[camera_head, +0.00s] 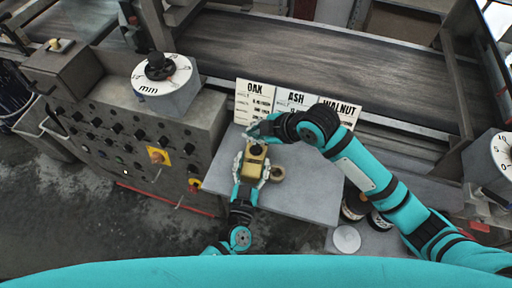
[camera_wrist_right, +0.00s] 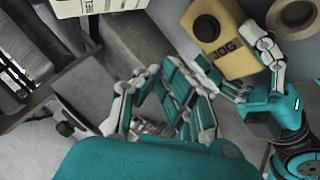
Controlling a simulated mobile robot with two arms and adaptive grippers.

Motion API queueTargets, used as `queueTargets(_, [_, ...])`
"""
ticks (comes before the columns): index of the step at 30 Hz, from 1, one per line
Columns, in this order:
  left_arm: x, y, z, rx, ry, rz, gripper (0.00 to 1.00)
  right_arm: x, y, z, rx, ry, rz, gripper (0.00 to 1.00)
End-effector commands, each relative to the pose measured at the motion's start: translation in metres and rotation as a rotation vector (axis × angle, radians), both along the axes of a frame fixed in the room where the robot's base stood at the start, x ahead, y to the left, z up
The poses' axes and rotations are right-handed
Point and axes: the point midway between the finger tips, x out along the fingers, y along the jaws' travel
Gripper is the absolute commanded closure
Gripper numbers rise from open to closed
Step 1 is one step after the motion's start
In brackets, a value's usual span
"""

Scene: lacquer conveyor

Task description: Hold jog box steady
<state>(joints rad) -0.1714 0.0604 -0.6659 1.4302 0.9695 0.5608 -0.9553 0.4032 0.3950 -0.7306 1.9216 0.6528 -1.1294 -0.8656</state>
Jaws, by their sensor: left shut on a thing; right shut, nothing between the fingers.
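The yellow jog box (camera_head: 255,153) has a black round button on top. My left gripper (camera_head: 250,168) is shut on it and holds it over the grey shelf. In the right wrist view the jog box (camera_wrist_right: 229,58) shows its button and a JOG label, with my left gripper (camera_wrist_right: 262,65) against its right side. My right gripper (camera_head: 254,133) is just above the box in the head view, shut and empty. Its fingers show in the right wrist view (camera_wrist_right: 170,78), to the left of the box; whether they touch it is unclear.
The grey shelf (camera_head: 310,195) has a tan ring (camera_head: 277,173) on it. The OAK, ASH and WALNUT card (camera_head: 297,98) stands behind. A control panel (camera_head: 150,140) with a mm dial (camera_head: 165,78) is at left. The dark conveyor (camera_head: 300,50) runs behind. Round tins (camera_head: 347,239) sit lower right.

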Motion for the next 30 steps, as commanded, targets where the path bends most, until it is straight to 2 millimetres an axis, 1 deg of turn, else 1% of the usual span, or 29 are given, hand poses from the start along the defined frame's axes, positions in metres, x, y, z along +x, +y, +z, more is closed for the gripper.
queueTargets(16, [0.0, 0.0, -0.001, -0.001, 0.001, 0.0, 0.81, 0.0, 0.0, 0.001, 0.0, 0.0, 0.0, 1.0])
queueTargets(17, [0.0, 0.0, -0.001, -0.001, 0.001, 0.0, 0.81, 0.0, 0.0, 0.003, 0.001, -0.001, 0.001, 1.0])
queueTargets(21, [0.0, 0.0, -0.001, -0.001, 0.002, 0.0, 0.81, 0.001, 0.002, 0.027, 0.002, -0.004, 0.0, 1.0])
queueTargets(24, [0.0, 0.0, -0.001, -0.001, 0.002, -0.001, 0.81, 0.0, 0.001, 0.038, 0.001, -0.001, 0.001, 1.0])
queueTargets(30, [0.0, 0.0, -0.001, -0.001, 0.001, 0.0, 0.81, 0.0, 0.001, 0.039, -0.002, 0.001, -0.001, 1.0])
